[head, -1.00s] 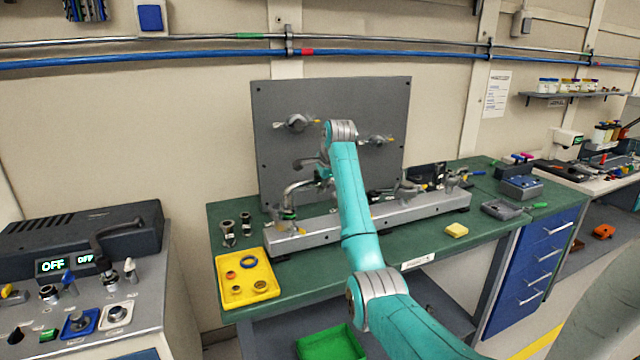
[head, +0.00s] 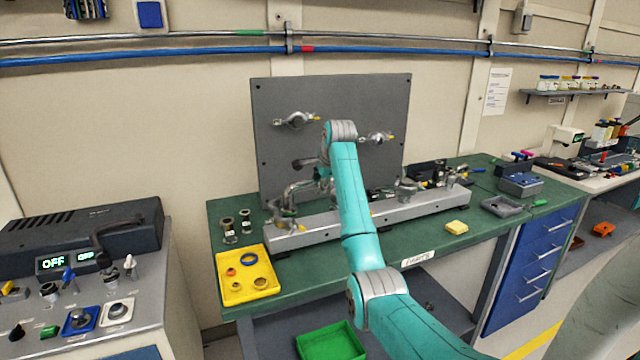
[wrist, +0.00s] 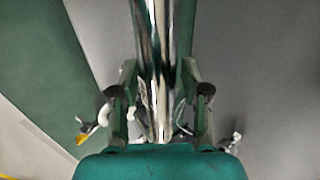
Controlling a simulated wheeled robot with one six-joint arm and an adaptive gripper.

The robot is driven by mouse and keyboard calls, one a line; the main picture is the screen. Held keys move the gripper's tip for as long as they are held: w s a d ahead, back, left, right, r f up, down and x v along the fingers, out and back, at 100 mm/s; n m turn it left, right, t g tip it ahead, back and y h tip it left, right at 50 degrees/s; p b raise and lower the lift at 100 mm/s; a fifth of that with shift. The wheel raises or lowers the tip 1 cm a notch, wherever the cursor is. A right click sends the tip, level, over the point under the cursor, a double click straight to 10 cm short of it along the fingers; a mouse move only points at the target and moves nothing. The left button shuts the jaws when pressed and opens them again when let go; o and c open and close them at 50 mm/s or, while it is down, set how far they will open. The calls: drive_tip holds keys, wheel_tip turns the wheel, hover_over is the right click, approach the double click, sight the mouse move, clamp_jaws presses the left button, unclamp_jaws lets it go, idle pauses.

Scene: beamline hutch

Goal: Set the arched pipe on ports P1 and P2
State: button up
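The arched pipe (head: 296,188) is shiny metal and shows left of my forearm in the head view, its left end low over the left end of the grey rail. In the wrist view the shiny pipe (wrist: 163,45) runs between the two fingers of my gripper (wrist: 160,80), which are closed against its sides. In the head view my gripper (head: 322,176) is mostly hidden behind the arm. I cannot tell whether the pipe's left end touches the fitting below. Its other end is hidden, and no P1 or P2 labels are readable.
The grey rail (head: 350,218) lies along the green bench, before an upright grey panel (head: 275,100) with two clamped fittings. A yellow tray (head: 233,292) with rings and two metal fittings stand left. A yellow block (head: 456,227) lies front right.

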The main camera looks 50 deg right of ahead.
drive_tip(key=shift+o, duration=0.2)
drive_tip(key=shift+f, duration=0.1)
drive_tip(key=v, duration=1.2)
